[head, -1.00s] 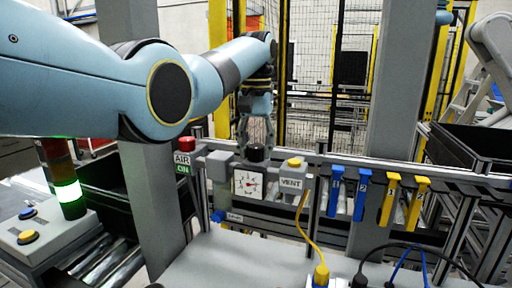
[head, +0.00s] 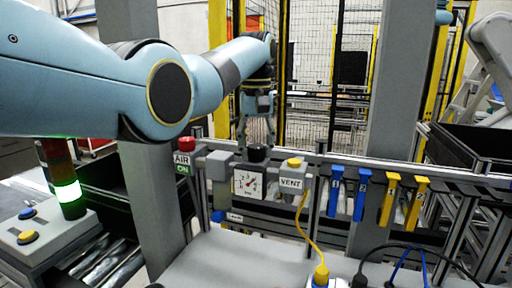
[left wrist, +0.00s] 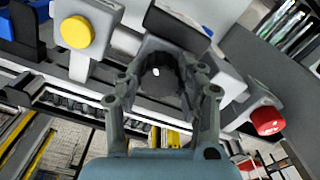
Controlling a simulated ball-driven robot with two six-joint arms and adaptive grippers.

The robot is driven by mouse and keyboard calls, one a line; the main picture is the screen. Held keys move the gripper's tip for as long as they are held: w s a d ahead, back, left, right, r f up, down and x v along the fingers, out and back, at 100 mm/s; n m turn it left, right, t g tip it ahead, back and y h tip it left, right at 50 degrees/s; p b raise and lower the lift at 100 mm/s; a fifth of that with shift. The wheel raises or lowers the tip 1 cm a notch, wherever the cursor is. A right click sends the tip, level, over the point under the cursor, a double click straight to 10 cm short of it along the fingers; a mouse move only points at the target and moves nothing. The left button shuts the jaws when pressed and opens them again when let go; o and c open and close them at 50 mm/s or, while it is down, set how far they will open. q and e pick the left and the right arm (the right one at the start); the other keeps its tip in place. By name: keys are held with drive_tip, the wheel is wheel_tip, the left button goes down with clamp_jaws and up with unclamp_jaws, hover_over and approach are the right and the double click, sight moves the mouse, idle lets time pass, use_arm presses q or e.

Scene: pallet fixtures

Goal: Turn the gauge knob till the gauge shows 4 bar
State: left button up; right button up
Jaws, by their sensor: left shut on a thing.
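The black gauge knob (head: 257,153) sits on top of the grey regulator block on the rail. The square white gauge (head: 248,184) faces me just below it. Its red needle appears to point up and right, but the numbers are too small to read surely. My left gripper (head: 256,146) reaches down from above and is shut on the knob. In the left wrist view the knob (left wrist: 161,76) shows between the two fingers of my left gripper (left wrist: 164,72). The gauge face is hidden there. My right gripper is not in view.
A red button (head: 187,144) above the AIR ON sign stands left of the gauge. A yellow button (head: 294,162) above the VENT label stands close on the right. Blue handles (head: 335,190) and yellow handles (head: 390,200) hang farther right. A yellow cable (head: 312,235) runs down in front.

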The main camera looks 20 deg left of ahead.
sight(256, 146)
use_arm(q)
drive_tip(key=o, duration=1.1)
drive_tip(key=shift+w, duration=0.1)
drive_tip(key=shift+o, duration=0.2)
wheel_tip(256, 146, up, 12)
drive_tip(key=shift+f, duration=0.1)
